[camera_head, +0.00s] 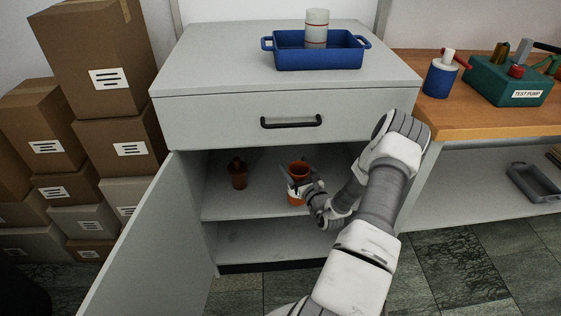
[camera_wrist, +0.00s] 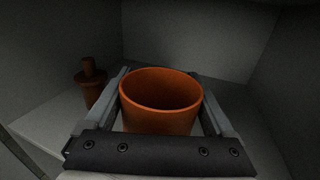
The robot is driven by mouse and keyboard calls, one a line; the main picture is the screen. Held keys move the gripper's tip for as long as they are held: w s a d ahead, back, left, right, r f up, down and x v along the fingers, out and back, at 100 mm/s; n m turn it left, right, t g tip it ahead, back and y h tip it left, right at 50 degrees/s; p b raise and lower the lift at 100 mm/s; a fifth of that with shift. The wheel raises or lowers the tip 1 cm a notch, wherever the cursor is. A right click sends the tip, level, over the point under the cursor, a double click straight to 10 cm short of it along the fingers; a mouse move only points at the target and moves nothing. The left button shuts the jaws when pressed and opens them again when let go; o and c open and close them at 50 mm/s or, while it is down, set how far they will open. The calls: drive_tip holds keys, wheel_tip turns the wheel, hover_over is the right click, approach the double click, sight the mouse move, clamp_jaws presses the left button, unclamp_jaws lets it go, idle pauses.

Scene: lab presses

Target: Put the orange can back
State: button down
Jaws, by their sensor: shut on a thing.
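The orange can (camera_head: 298,168) is inside the open lower compartment of the grey cabinet (camera_head: 190,120), in the head view. My gripper (camera_head: 300,186) is shut on it, with a finger on each side. In the wrist view the can (camera_wrist: 160,100) stands between the two fingers of my gripper (camera_wrist: 161,105), its open top facing up and empty as far as I can see. The can looks upright. Its base is hidden by the gripper, so I cannot tell whether it touches the shelf (camera_head: 225,207).
A brown-orange bottle-like item (camera_head: 237,173) stands on the shelf to the left, also in the wrist view (camera_wrist: 90,85). The cabinet door (camera_head: 150,245) is open at left. A drawer (camera_head: 285,118) is shut above. A blue tray (camera_head: 290,58) with a pale cylinder (camera_head: 316,28) is on top.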

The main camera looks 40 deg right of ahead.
drive_tip(key=w+d+f+b, duration=0.3)
drive_tip(key=w+b, duration=0.2)
drive_tip(key=w, duration=0.7)
drive_tip(key=shift+w+f, duration=0.2)
drive_tip(key=shift+w, duration=0.05)
drive_tip(key=shift+f+b, duration=0.2)
drive_tip(key=shift+b, duration=0.15)
unclamp_jaws()
drive_tip(key=shift+r, duration=0.1)
